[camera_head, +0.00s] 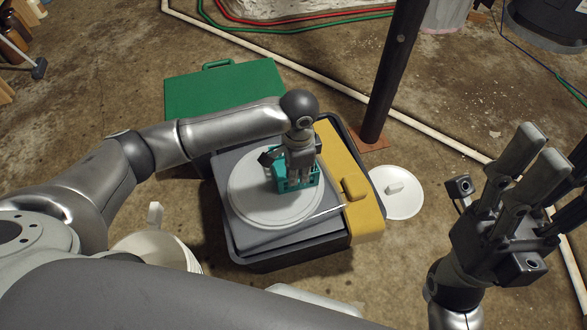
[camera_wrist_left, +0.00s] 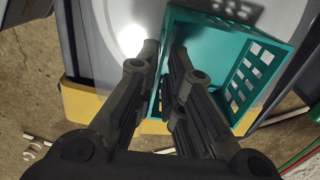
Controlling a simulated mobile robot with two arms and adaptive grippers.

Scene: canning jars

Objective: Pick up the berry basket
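The berry basket (camera_head: 295,183) is a small teal box with slotted walls. It is on a round white disc (camera_head: 250,196) on the grey lid of a dark bin. My left gripper (camera_head: 300,170) points down over it in the head view. In the left wrist view, the basket (camera_wrist_left: 215,55) shows its open top and slotted side. My left gripper (camera_wrist_left: 164,48) has one finger outside and one inside a basket wall, closed together on that wall. The fingers hide part of the basket. My right gripper (camera_head: 540,145) is raised at the right, empty, its fingers apart.
A yellow piece (camera_head: 365,222) lies along the bin's right edge. A white lid (camera_head: 400,195) lies on the floor beside it. A green case (camera_head: 225,90) is behind, a dark post (camera_head: 395,70) stands behind right, and a white bucket (camera_head: 155,250) is at lower left.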

